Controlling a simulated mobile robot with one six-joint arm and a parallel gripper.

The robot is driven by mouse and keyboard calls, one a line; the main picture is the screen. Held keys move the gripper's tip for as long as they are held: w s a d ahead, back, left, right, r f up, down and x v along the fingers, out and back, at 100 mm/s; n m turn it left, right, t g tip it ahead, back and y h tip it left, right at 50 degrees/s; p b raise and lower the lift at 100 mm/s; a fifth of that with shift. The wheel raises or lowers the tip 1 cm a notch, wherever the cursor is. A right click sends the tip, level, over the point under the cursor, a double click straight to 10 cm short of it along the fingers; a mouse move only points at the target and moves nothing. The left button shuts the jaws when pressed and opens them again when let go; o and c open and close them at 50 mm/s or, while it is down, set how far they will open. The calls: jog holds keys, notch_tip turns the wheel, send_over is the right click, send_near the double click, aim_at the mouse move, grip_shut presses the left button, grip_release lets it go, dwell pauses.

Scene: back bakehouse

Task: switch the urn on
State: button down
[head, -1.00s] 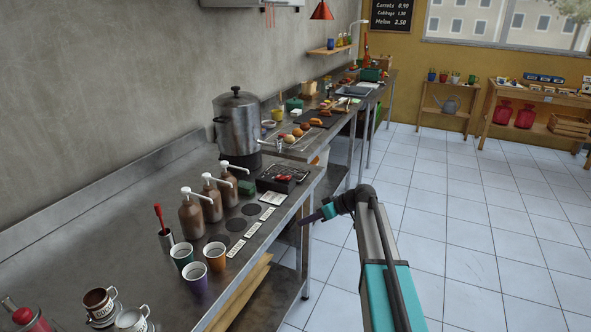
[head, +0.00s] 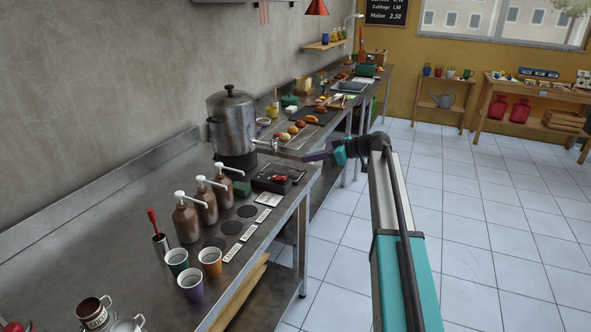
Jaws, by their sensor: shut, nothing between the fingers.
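The urn (head: 232,124) is a tall grey metal pot with a lid, standing on a dark base (head: 238,160) on the steel counter by the wall. Its tap (head: 265,145) points right, towards the aisle. No switch can be made out on it at this size. My gripper (head: 308,157) is shut and empty. It points left, over the counter's front edge, to the right of the urn and apart from it in the picture. How far it is from the urn in depth is hard to tell.
A black tray with red items (head: 276,179) sits on the counter in front of the urn. Pump bottles (head: 206,202), coloured cups (head: 210,262) and a pot with a red-handled tool (head: 160,240) stand nearer. Bread and boards (head: 303,125) lie beyond. The tiled floor (head: 490,200) at right is clear.

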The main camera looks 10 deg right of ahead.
jog(key=p, duration=0.3)
send_over(279, 178)
jog(key=s+d, duration=0.2)
jog(key=d, duration=0.1)
notch_tip(279, 178, down, 4)
jog(key=shift+s+r, duration=0.1)
jog(key=shift+s+d+f+p, duration=0.15)
jog(key=shift+f+p, duration=0.35)
jog(key=shift+f, duration=0.55)
jog(key=shift+s+d+f+p, duration=0.15)
jog(key=shift+f+p, duration=0.3)
jog(key=shift+f, duration=0.6)
jog(key=shift+w, duration=0.1)
